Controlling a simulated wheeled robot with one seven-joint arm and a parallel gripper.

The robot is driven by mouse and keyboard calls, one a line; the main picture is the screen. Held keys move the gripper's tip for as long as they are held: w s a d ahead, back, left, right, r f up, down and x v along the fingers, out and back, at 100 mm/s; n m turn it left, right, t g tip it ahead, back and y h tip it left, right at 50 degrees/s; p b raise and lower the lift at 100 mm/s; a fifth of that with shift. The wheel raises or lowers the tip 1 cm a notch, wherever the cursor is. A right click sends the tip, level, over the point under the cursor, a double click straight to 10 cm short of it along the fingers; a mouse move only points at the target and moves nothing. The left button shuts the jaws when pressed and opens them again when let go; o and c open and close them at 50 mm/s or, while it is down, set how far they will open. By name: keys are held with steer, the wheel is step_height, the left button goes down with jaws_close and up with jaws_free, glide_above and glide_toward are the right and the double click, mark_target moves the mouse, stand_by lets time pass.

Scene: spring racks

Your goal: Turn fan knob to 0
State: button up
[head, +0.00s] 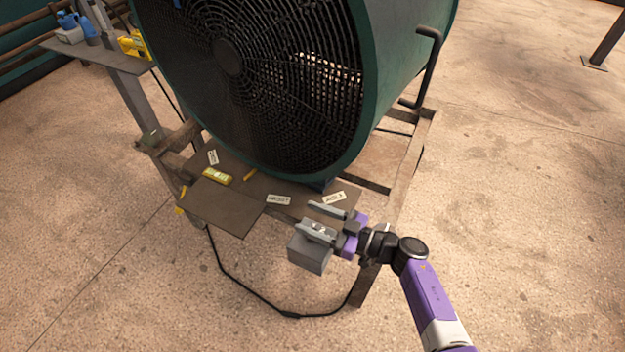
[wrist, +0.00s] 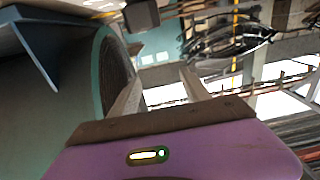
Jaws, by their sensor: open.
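A large green drum fan (head: 395,70) with a black grille stands on a metal frame; its teal edge also shows at the left of the wrist view (wrist: 101,75). A grey box (head: 309,256) sits at the frame's front, below and beside my gripper (head: 306,217). I cannot make out the fan knob or its setting; small markings near the box top are partly covered by my fingers. My gripper is open, its two fingers apart with nothing between them, also in the wrist view (wrist: 161,73). A dark block (wrist: 141,15) shows at the top there.
A black cable (head: 250,286) hangs below. A side shelf (head: 110,57) holds blue and yellow items.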

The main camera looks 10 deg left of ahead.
step_height(320, 180, up, 13)
steer(key=p, duration=0.4)
steer(key=shift+f, duration=0.1)
